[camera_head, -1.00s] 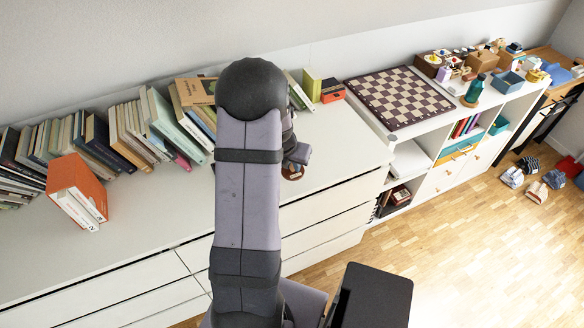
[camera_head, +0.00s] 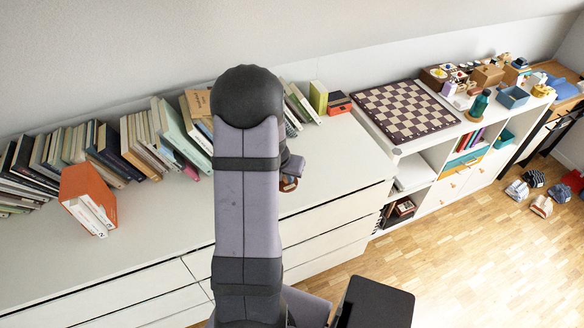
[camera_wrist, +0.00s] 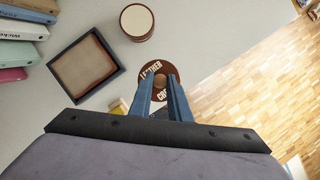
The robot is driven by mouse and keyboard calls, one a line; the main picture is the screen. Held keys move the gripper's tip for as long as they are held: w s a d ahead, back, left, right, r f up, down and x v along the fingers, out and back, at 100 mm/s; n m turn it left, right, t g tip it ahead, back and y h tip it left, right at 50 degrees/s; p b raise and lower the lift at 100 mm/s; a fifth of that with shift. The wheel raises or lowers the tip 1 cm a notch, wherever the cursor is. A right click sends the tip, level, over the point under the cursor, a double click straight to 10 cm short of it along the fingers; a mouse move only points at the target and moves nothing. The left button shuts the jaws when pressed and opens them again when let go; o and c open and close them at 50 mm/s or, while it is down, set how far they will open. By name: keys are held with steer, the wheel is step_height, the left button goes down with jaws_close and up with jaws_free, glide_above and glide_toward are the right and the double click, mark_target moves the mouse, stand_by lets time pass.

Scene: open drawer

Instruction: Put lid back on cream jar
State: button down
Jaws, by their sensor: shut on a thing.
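My gripper (camera_wrist: 160,84) has blue fingers and is shut on the lid (camera_wrist: 169,72) in the wrist view. The lid is a round brown disc with a knob and pale lettering that reads "LEATHER" and part of "CREAM". The fingers partly cover it. The cream jar (camera_wrist: 136,22) stands apart, beyond the lid and slightly left, open, with a pale top inside a brown rim. In the head view my arm hides the fingers and most of the work area. A small brown thing (camera_head: 289,184) shows beside the arm; I cannot tell whether it is lid or jar.
A dark-framed tray (camera_wrist: 61,69) lies left of the lid. Books (camera_wrist: 16,52) are at the wrist view's left edge. The dresser top (camera_head: 165,225) has free room in front of the book row. Its front edge drops to the wooden floor (camera_head: 470,265).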

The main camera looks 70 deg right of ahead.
steer(key=shift+w+a+f, duration=0.15)
steer(key=shift+w+f, duration=0.15)
steer(key=shift+w, duration=0.05)
steer(key=shift+n, duration=0.5)
steer(key=w, duration=0.1)
steer(key=w+d+f+p, duration=0.1)
steer(key=w+d, duration=0.1)
steer(key=w, duration=0.1)
steer(key=shift+w+f, duration=0.1)
steer(key=shift+f, duration=0.25)
steer(key=w+d+p, duration=0.1)
steer(key=w+d, duration=0.3)
steer(key=shift+d, duration=0.2)
steer(key=d, duration=0.1)
steer(key=d+r+m, duration=0.1)
steer(key=d, duration=0.1)
steer(key=d+r+m, duration=0.1)
steer(key=shift+w+d+r, duration=0.15)
steer(key=shift+w+r, duration=0.1)
steer(key=shift+w, duration=0.15)
steer(key=r+m, duration=0.1)
steer(key=s+r+m+g, duration=0.1)
steer(key=m, duration=0.1)
steer(key=s+r+m+g, duration=0.1)
steer(key=m, duration=0.1)
steer(key=shift+s+d+r+y, duration=0.1)
steer(key=shift+s+d+y, duration=0.15)
steer(key=shift+d+y, duration=0.1)
